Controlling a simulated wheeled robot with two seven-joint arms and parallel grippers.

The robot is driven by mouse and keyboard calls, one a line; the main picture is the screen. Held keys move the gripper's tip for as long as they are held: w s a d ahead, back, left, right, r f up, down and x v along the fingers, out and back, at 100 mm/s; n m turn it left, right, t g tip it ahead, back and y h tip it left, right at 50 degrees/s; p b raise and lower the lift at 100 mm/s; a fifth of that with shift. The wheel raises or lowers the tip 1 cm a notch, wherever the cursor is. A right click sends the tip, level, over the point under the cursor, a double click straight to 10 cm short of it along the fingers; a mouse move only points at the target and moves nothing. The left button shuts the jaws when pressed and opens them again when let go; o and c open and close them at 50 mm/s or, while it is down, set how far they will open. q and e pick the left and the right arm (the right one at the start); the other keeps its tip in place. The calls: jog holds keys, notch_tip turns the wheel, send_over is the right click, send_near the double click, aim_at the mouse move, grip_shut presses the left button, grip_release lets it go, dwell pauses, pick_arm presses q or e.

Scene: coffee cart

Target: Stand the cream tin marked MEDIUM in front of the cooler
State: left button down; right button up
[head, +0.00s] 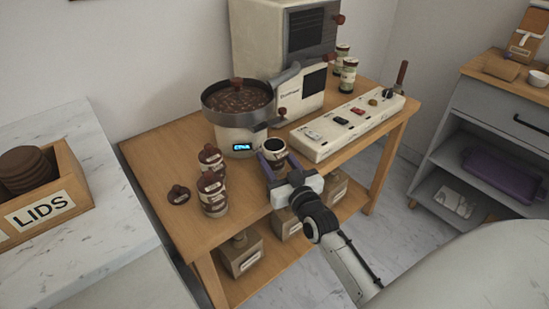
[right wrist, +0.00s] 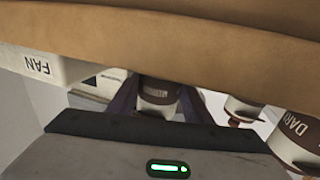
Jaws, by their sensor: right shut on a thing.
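My right gripper (head: 273,160) is shut on a cream tin (head: 274,145) with a dark open top, at the right front of the cooler. The held tin also shows between the fingers in the right wrist view (right wrist: 158,93); its mark is not readable. I cannot tell whether it touches the tabletop. The cooler (head: 230,137) has a round pan of brown beans above a cream base with a lit blue display. My left gripper is not in view.
Brown-lidded tins (head: 214,204) stand left of my right gripper; one in the right wrist view reads DARK (right wrist: 296,130). A loose lid (head: 178,194) lies on the cart top (head: 165,150). A switch panel (head: 347,122) is at right, the roaster (head: 280,60) behind, a LIDS crate (head: 45,213) far left.

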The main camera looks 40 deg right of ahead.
jog(key=shift+f, duration=0.1)
jog(key=o, duration=1.3)
jog(key=shift+s, duration=0.15)
jog(key=s+a+p, duration=0.1)
jog(key=s+a, duration=0.1)
jog(key=s, duration=0.9)
jog(key=s+a+f+n+g+y, duration=0.1)
jog(key=s+a+f+g+y, duration=0.1)
jog(key=s+a+f, duration=0.3)
jog(key=s+a+f+n+g+y, duration=0.2)
jog(key=s+a+f+g, duration=0.2)
jog(key=s+a+f, duration=0.1)
jog(key=s+a+f+n+g+y, duration=0.1)
jog(key=s+a+f+g+y, duration=0.1)
jog(key=s+a+f, duration=0.4)
jog(key=shift+a+f+n+g, duration=0.2)
jog(key=shift+a+f, duration=0.1)
jog(key=shift+a, duration=0.35)
jog(key=shift+a+f+n+g, duration=0.1)
jog(key=shift+a+f+g, duration=0.15)
jog(key=shift+a, duration=0.35)
